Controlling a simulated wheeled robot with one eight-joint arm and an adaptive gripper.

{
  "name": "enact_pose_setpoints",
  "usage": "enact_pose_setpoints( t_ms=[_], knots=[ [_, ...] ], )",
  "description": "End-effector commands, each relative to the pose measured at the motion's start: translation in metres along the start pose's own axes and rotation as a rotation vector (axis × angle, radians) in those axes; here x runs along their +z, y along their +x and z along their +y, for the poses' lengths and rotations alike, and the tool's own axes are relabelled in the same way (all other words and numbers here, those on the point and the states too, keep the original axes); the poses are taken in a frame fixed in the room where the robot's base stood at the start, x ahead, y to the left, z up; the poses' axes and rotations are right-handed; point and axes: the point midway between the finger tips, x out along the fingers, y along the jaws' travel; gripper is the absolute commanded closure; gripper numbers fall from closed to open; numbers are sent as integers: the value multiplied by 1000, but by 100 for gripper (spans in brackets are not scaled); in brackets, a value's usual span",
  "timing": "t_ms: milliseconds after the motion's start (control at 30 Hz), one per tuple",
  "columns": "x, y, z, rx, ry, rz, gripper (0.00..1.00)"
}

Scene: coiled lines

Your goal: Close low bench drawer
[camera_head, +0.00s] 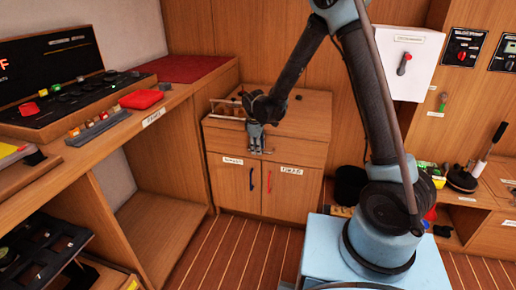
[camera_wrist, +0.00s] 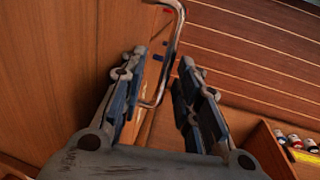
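My gripper (camera_head: 256,150) points down at the upper front of a low wooden cabinet (camera_head: 312,118) in the head view. In the wrist view my gripper (camera_wrist: 164,60) is open, its two fingers apart. A bent metal bar handle (camera_wrist: 174,40) on a wooden front runs into the gap between them; I cannot tell whether a finger touches it. The cabinet has two doors below, with a dark blue handle (camera_head: 251,179) and a red handle (camera_head: 270,182). Both doors look shut. Which part is the low bench drawer, and how far it stands open, I cannot tell.
A wooden bench (camera_head: 185,93) with a red pouch (camera_head: 141,99) and a black case runs along the left. A white wall box (camera_head: 407,63) hangs behind my arm. Small bottles (camera_wrist: 295,141) stand in a wooden compartment at the wrist view's lower right. The striped floor (camera_head: 240,245) before the cabinet is clear.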

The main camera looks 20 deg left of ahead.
Motion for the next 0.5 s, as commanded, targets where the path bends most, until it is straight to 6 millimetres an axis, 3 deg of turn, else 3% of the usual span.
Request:
enact_pose_setpoints(
  t_ms=[267,500],
  knots=[
    [0,-18,0,-1,-1,0,70],
    [0,-56,0,-1,-1,0,70]
  ],
)
